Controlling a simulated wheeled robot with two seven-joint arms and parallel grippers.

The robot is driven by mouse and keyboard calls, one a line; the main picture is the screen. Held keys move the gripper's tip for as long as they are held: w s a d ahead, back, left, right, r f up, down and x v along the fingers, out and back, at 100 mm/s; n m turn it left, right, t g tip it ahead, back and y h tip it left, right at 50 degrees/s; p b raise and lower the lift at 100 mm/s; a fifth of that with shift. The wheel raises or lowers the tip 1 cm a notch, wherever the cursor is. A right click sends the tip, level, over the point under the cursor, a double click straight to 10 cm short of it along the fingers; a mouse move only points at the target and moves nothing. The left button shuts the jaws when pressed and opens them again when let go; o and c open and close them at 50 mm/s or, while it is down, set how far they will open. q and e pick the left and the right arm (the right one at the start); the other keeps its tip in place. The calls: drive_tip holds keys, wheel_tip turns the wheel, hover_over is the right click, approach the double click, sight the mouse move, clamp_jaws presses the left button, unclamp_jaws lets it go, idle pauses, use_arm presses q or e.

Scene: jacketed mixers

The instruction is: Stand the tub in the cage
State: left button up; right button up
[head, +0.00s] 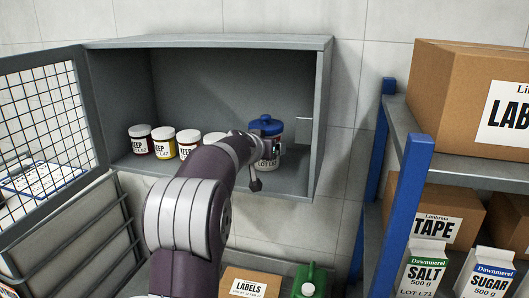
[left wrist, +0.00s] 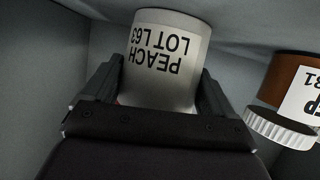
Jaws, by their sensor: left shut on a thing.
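The tub (head: 267,151) is white with a blue lid and stands upright at the right end inside the cage (head: 209,43), a grey open-fronted cabinet. In the head view my arm hides most of the gripper and part of the tub. I cannot tell whether the tub's base touches the cage floor. My right gripper is not in view.
Several KEEP jars (head: 140,139) stand left of the tub; one brown jar (left wrist: 292,85) shows close by. The cage's mesh door (head: 45,112) is open at left. A blue-posted shelf (head: 398,190) with boxes and cartons stands right. A LABELS box (head: 250,283) and green container (head: 311,281) sit below.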

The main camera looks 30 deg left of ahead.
use_arm(q)
drive_tip(key=o, duration=1.2)
drive_tip(key=shift+s, duration=0.2)
drive_tip(key=shift+s+d+r, duration=0.15)
drive_tip(key=shift+s, duration=0.35)
drive_tip(key=b+v, duration=0.3)
drive_tip(key=v, duration=0.8)
drive_tip(key=shift+b, duration=0.35)
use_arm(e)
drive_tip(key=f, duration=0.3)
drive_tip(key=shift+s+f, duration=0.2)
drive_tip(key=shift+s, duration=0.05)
use_arm(q)
drive_tip(key=shift+r, duration=0.1)
